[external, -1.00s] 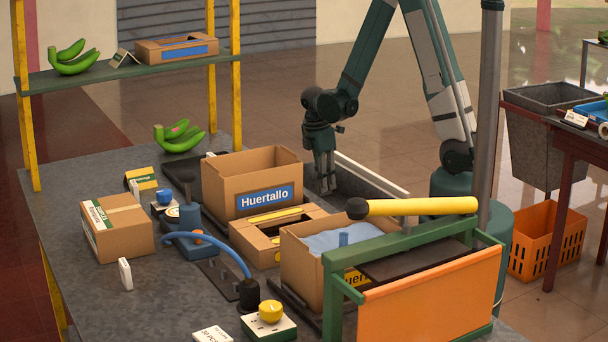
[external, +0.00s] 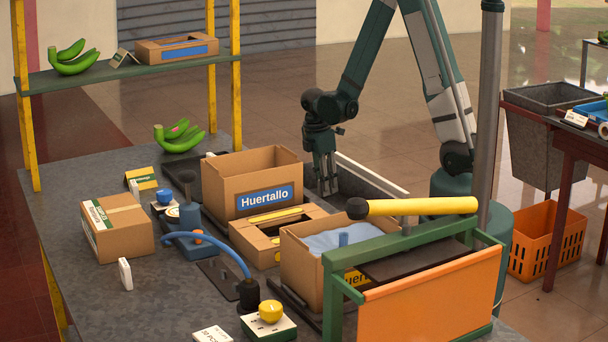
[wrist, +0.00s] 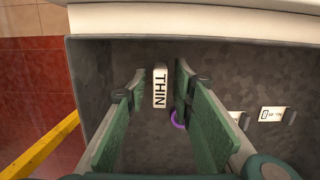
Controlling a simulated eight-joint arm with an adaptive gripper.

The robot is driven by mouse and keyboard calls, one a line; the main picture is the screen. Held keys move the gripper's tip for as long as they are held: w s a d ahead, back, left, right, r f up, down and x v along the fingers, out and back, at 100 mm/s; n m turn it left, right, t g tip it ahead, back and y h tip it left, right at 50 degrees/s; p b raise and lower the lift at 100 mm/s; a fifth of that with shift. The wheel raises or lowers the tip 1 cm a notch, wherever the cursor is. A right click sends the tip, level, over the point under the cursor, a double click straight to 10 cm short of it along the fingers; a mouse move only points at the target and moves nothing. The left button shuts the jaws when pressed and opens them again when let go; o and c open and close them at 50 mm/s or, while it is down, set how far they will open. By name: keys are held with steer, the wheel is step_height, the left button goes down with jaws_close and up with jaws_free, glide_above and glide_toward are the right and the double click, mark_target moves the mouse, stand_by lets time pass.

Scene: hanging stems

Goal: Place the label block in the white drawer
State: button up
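My gripper (wrist: 160,76) is open, with one green finger on each side of the block and gaps between. How far the fingertips are above the block is hard to tell. In the external view my gripper (external: 327,190) points down into the trough behind the Huertallo box, and the block is hidden there. A pale white ledge (wrist: 190,18) runs along the top of the wrist view; I cannot tell whether it is the white drawer.
In the trough, a purple ring (wrist: 178,120) lies close to the right finger, and small white labelled pieces (wrist: 272,114) lie further right. The Huertallo box (external: 252,182) stands beside the trough. A green frame with an orange panel (external: 430,292) stands at the front right.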

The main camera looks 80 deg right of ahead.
steer(key=shift+r, duration=0.15)
step_height(320, 180, up, 12)
steer(key=w+a+p, duration=0.1)
steer(key=p, duration=0.2)
steer(key=shift+w, duration=0.15)
stand_by(0.4)
steer(key=shift+a, duration=0.2)
stand_by(0.4)
steer(key=s+a+r+m+t, duration=0.3)
steer(key=a+r+m+t, duration=0.1)
steer(key=a+r, duration=0.6)
steer(key=s+a+r+m+t+y, duration=0.1)
steer(key=s+a+r+m+t, duration=0.2)
steer(key=a+r, duration=0.8)
steer(key=shift+s+a+m+t, duration=0.35)
steer(key=shift+a+m+t, duration=0.5)
steer(key=shift+a, duration=1.5)
steer(key=shift+c, duration=0.2)
